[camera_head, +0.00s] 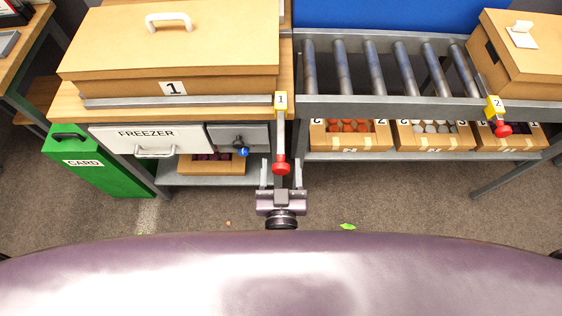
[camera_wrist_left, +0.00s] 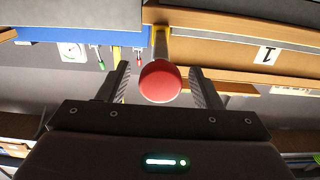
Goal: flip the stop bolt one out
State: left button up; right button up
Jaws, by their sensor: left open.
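Stop bolt one is a grey lever with a yellow tag marked 1 (camera_head: 281,100) at the bench edge and a red knob (camera_head: 281,166) at its lower end. It hangs down between the wooden box marked 1 and the roller conveyor. My left gripper (camera_head: 281,172) is open, its two fingers on either side of the red knob. In the left wrist view the red knob (camera_wrist_left: 160,82) sits between the open fingers, with a gap visible on each side. My right gripper is not seen.
The wooden box 1 (camera_head: 180,50) stands on the left bench. The roller conveyor (camera_head: 385,70) is at right, with cardboard boxes (camera_head: 348,141) below. A white freezer drawer (camera_head: 150,139) and green card bin (camera_head: 100,165) are at left.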

pick_arm(q)
jog(key=s+b, duration=0.1)
jog(key=s, duration=0.5)
jog(key=shift+s, duration=0.2)
